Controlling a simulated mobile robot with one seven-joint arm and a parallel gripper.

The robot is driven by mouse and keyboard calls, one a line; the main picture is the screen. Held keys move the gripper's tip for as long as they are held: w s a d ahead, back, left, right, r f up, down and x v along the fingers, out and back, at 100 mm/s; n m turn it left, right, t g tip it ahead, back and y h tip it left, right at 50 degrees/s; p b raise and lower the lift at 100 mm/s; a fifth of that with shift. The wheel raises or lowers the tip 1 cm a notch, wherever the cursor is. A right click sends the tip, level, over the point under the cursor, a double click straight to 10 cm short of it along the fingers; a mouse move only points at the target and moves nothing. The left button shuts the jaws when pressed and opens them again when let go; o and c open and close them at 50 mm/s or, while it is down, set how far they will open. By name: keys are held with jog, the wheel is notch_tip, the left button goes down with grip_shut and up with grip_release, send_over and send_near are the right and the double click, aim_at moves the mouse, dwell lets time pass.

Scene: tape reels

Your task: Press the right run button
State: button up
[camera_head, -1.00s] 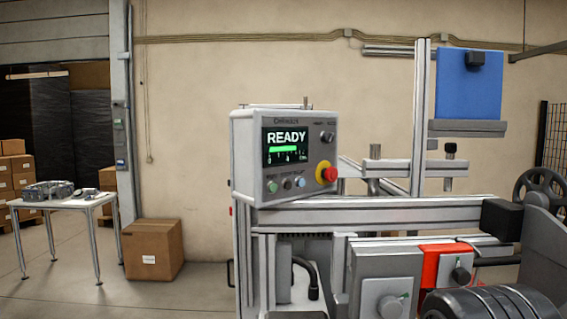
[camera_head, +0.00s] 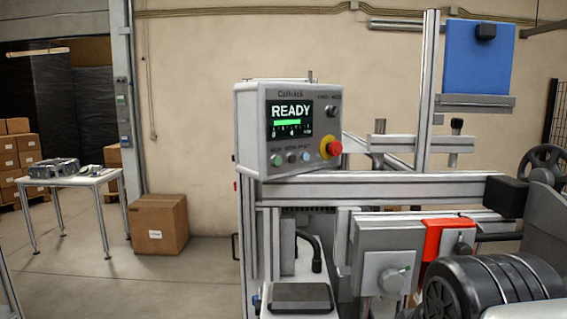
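A grey control box (camera_head: 250,130) stands on the machine's rail near the middle of the view. Its lit screen (camera_head: 291,119) reads READY above a green bar. Below the screen are a green button (camera_head: 276,160), a pale button (camera_head: 291,158) and a bluish button (camera_head: 305,156). Their labels are too small to read, so I cannot tell whether one is the right run button. A red mushroom button (camera_head: 334,147) on a yellow ring sits to their right, below a dark knob (camera_head: 332,111). My gripper is not in view.
The machine's metal rail (camera_head: 390,187), a red block (camera_head: 447,238) and black rollers (camera_head: 490,290) fill the lower right. A dark flat pad (camera_head: 301,298) is at the bottom. A cardboard box (camera_head: 158,223) and white table (camera_head: 75,181) stand left, with open floor before them.

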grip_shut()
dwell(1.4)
